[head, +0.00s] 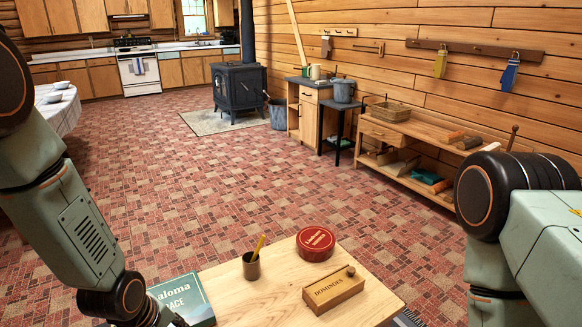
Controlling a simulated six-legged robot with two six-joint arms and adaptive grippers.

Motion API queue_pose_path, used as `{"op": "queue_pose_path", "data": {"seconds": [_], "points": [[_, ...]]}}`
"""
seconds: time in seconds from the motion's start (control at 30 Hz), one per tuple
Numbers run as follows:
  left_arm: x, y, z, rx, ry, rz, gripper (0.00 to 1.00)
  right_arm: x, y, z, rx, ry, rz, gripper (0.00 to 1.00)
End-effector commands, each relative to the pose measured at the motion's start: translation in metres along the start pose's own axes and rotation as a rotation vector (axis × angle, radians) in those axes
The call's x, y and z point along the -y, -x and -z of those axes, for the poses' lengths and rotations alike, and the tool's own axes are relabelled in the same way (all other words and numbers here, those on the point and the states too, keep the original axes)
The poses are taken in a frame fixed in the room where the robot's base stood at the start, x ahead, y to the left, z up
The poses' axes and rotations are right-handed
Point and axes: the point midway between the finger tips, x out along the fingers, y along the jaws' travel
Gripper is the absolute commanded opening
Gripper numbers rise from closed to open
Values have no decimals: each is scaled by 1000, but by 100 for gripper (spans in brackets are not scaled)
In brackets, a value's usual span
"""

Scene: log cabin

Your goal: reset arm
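My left arm comes in from the left and reaches down to the bottom edge, beside the near table. Its gripper is below or at the edge of the picture, so its fingers cannot be seen. My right arm stands at the right edge, bent downward, and its gripper is also out of view. Neither arm visibly holds anything. A teal box (182,299) lies at the table's left, partly hidden by my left arm.
The wooden table (240,300) carries a cup (251,268) with a yellow pencil, a red round tin (316,243) and a dominoes box (333,289). Open brick-patterned floor (220,190) lies beyond. A workbench (425,140) stands along the right wall, a stove (239,88) at the back.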

Motion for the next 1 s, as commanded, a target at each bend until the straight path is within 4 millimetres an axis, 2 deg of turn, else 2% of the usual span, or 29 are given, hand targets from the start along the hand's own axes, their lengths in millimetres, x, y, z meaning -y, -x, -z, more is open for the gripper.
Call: {"op": "queue_pose_path", "data": {"seconds": [0.27, 0.37, 0.47, 0.57, 0.6, 0.7, 0.8, 1.0], "points": [[41, -17, -35, -18, -450, -12, 47, 0, 0, 0, 0, 0, 0, 40], [64, -22, -51, -21, -612, 3, 47, 0, 0, 0, 0, 0, 0, 40], [95, -25, -70, -12, -775, 34, 47, 0, 0, 0, 0, 0, 0, 40], [140, -24, -97, 27, -924, 90, 47, 0, 0, 0, 0, 0, 0, 40], [157, -23, -107, 49, -950, 113, 47, 0, 0, 0, 0, 0, 0, 40], [191, -20, -129, 113, -949, 164, 47, 0, 0, 0, 0, 0, 0, 40], [213, -19, -144, 166, -953, 196, 47, 0, 0, 0, 0, 0, 0, 40], [225, -20, -151, 194, -952, 212, 47, 0, 0, 0, 0, 0, 0, 40]]}}
